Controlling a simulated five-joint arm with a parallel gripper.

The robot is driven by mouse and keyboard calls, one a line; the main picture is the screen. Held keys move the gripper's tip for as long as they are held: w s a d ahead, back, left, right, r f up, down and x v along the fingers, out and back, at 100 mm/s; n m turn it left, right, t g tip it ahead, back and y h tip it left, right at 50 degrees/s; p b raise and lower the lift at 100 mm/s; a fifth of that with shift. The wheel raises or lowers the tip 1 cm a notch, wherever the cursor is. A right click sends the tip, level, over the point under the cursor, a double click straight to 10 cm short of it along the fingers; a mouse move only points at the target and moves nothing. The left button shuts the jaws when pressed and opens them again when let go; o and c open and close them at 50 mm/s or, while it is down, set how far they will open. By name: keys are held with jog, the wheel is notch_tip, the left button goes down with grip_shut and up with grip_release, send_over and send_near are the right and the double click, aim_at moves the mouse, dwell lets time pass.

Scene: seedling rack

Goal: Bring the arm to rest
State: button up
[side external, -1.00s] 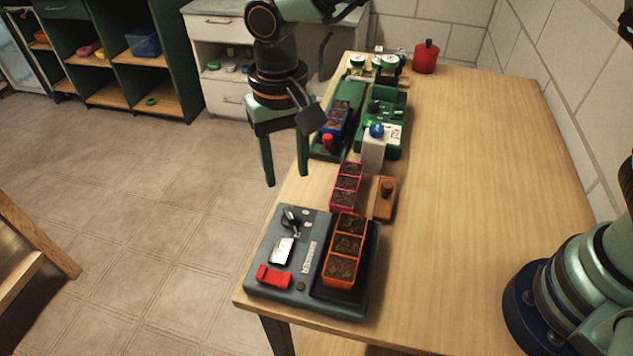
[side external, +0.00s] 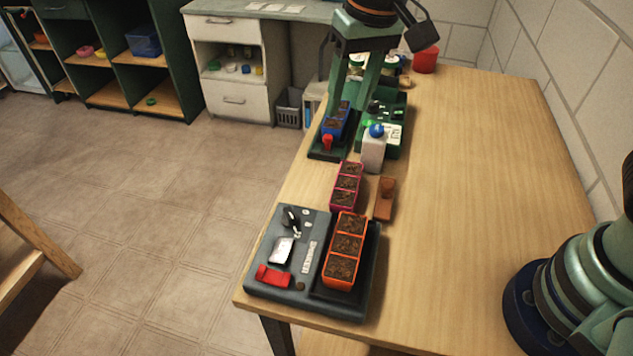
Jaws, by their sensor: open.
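My gripper (side external: 351,100) hangs over the far part of the bench with its two green fingers pointing down. The fingers are apart and nothing shows between them. They pass in front of the far end of the blue seedling tray (side external: 335,121) and part of the green device (side external: 396,125). I cannot tell whether the fingertips touch anything there. The blue tray sits in a dark green holder (side external: 322,153) at the bench's left edge.
An orange tray of soil (side external: 343,258) sits on a grey station (side external: 262,249) with a red switch (side external: 273,277). A pink tray (side external: 346,186), a wooden block (side external: 385,199) and a white blue-topped dispenser (side external: 374,152) stand between. A red pot (side external: 425,62) is behind. The bench's right side (side external: 480,190) is clear.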

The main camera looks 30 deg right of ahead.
jog(key=s+d+r+t, duration=0.1)
jog(key=s+d, duration=0.3)
jog(key=d, duration=0.5)
jog(key=s+d+r+t, duration=0.1)
jog(key=s+d+t, duration=0.2)
jog(key=d, duration=0.6)
jog(key=shift+s+n+h, duration=0.4)
jog(key=shift+s, duration=0.4)
